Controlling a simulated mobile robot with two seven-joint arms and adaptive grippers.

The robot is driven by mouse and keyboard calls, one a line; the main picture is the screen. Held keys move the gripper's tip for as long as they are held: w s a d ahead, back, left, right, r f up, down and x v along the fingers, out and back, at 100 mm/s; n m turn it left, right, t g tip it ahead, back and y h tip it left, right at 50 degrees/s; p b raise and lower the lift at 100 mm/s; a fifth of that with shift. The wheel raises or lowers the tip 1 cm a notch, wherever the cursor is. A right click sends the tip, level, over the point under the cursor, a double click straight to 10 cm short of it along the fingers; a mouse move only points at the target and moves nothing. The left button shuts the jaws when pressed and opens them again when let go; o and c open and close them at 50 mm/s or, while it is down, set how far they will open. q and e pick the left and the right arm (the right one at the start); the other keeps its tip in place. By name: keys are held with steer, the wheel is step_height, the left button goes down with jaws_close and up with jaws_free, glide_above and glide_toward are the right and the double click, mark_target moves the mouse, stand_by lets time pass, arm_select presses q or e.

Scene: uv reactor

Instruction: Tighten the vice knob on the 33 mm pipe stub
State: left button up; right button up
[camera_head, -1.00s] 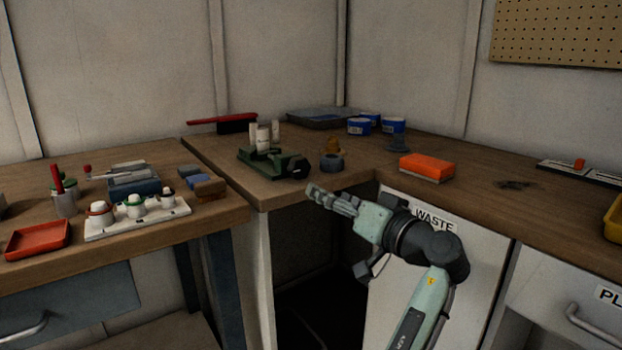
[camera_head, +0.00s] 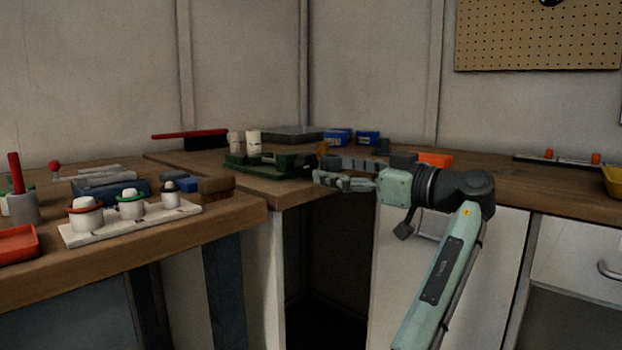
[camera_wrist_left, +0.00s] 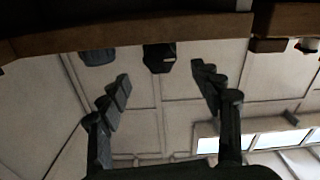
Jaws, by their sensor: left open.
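The green vice (camera_head: 268,163) sits on the corner bench, with a dark round knob (camera_head: 307,161) at its right end. Pale pipe stubs stand at the vice: one (camera_head: 253,142) at its middle and one (camera_head: 236,142) to the left. I cannot tell which is the 33 mm stub. My left gripper (camera_head: 320,171) is open and empty, just right of the knob in the head view, with its fingers pointing left. In the left wrist view its spread fingers (camera_wrist_left: 160,80) have a dark blocky thing (camera_wrist_left: 159,57) beyond them, which I cannot identify surely. My right gripper is not in view.
A red-handled brush (camera_head: 190,137), blue tins (camera_head: 338,137) and an orange box (camera_head: 435,159) are on the corner bench. A dark opening (camera_head: 325,270) lies under the bench.

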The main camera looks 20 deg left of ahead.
mark_target(311, 164)
arm_select(q)
steer(key=x, duration=0.7)
steer(key=shift+w+a+r, duration=0.1)
steer(key=shift+w+a, duration=0.05)
steer(key=shift+a, duration=0.25)
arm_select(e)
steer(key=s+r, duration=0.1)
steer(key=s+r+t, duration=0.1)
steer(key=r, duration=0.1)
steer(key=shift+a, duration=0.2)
arm_select(q)
steer(key=c, duration=1.2)
